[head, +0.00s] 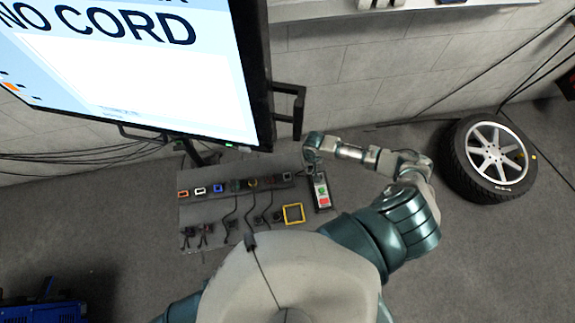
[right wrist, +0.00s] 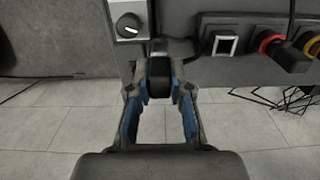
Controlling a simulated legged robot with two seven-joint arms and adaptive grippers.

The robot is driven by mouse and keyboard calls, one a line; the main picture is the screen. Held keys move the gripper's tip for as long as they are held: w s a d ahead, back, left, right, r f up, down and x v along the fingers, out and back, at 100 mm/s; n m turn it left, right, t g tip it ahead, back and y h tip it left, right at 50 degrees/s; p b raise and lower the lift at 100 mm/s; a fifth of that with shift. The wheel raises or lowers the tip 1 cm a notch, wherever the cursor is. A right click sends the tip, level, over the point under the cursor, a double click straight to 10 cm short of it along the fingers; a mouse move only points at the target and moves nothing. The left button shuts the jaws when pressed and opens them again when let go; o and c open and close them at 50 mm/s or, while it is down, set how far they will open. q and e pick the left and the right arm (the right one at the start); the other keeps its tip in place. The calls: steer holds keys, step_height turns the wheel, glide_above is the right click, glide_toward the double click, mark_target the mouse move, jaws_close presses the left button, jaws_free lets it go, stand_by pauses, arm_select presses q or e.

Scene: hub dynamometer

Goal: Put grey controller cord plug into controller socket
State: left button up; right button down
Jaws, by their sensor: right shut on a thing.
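My right gripper (head: 311,152) is at the far right end of the grey board, just beyond the controller box (head: 320,190) with its green and red buttons. In the right wrist view my right gripper (right wrist: 160,88) is shut on a dark, rounded piece, which I take to be the grey controller cord plug (right wrist: 159,68). The controller box also shows there at the upper left, with a black knob (right wrist: 128,24). The fingers and the piece hide where the plug meets the box, so I cannot tell whether it is in the controller socket. My left gripper is out of view.
A board (head: 215,215) on the floor carries a row of coloured sockets, black plugs and cords, and a yellow square frame (head: 293,213). A screen (head: 150,60) reading "NO CORD" stands at left. A wheel (head: 490,158) leans by the wall at right.

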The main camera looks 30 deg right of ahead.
steer(key=w+a+p, duration=0.1)
steer(key=w+a, duration=0.1)
steer(key=a, duration=0.6)
steer(key=shift+w+a+p, duration=0.4)
stand_by(0.4)
steer(key=shift+w, duration=0.1)
steer(key=shift+w+d, duration=0.1)
steer(key=shift+w, duration=0.1)
stand_by(0.3)
steer(key=shift+f, duration=0.45)
steer(key=shift+f, duration=0.2)
stand_by(0.4)
